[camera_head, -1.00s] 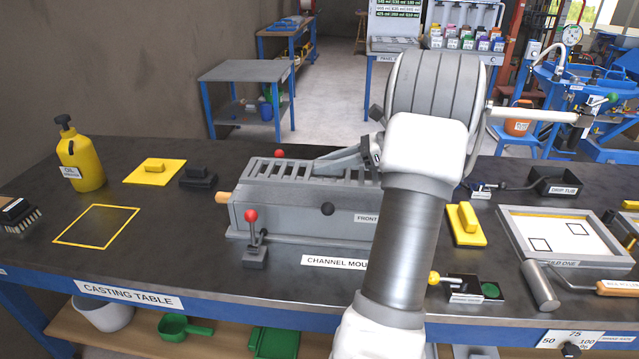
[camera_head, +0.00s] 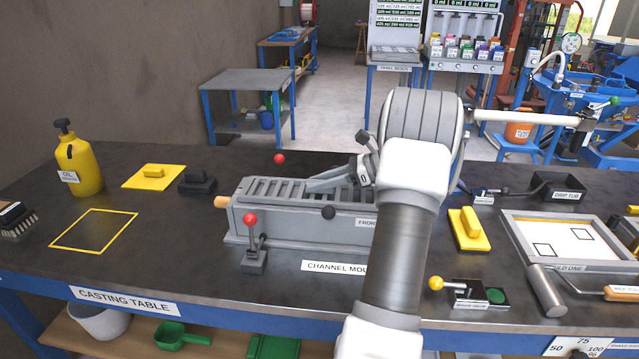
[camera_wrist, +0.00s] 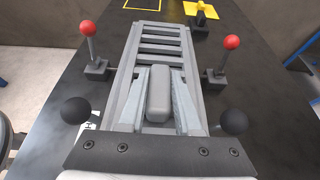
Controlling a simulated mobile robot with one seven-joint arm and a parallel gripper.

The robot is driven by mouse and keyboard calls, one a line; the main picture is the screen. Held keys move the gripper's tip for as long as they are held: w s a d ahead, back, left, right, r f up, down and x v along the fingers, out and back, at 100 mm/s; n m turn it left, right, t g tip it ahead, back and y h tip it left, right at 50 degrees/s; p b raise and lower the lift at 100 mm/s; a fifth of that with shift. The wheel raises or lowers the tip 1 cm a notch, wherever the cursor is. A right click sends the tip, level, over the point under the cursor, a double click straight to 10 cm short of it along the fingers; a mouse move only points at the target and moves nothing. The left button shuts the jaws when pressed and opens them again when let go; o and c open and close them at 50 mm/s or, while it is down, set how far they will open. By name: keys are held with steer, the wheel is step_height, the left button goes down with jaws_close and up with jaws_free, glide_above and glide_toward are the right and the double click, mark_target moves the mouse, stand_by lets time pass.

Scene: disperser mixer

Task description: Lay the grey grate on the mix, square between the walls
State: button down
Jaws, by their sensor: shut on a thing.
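The grey grate (camera_head: 265,190), a slotted slab, is at the top of the grey channel mould (camera_head: 290,225) on the table. In the wrist view the grate (camera_wrist: 158,48) runs lengthwise between the mould's two long walls and looks about parallel to them. My gripper (camera_wrist: 158,105) is shut on the grate's upright grey handle (camera_wrist: 158,88), one finger on each side. In the head view my gripper (camera_head: 335,178) reaches in from the right, and my arm hides the mould's right end. The mix is hidden below the grate, so I cannot tell whether they touch.
A red-knobbed lever (camera_head: 251,238) stands before the mould, with another red knob (camera_head: 279,159) behind it. A black knob (camera_head: 328,212) is at the front wall. A yellow oil bottle (camera_head: 78,160), yellow float (camera_head: 468,230) and framed tray (camera_head: 565,240) stand farther off.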

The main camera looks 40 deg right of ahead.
steer(key=c, duration=0.6)
jaws_free()
steer(key=shift+f, duration=0.15)
steer(key=shift+s+d+r, duration=0.15)
steer(key=shift+r, duration=0.1)
steer(key=p+v, duration=0.3)
steer(key=v, duration=0.8)
steer(key=shift+s+d, duration=0.15)
steer(key=shift+s, duration=0.1)
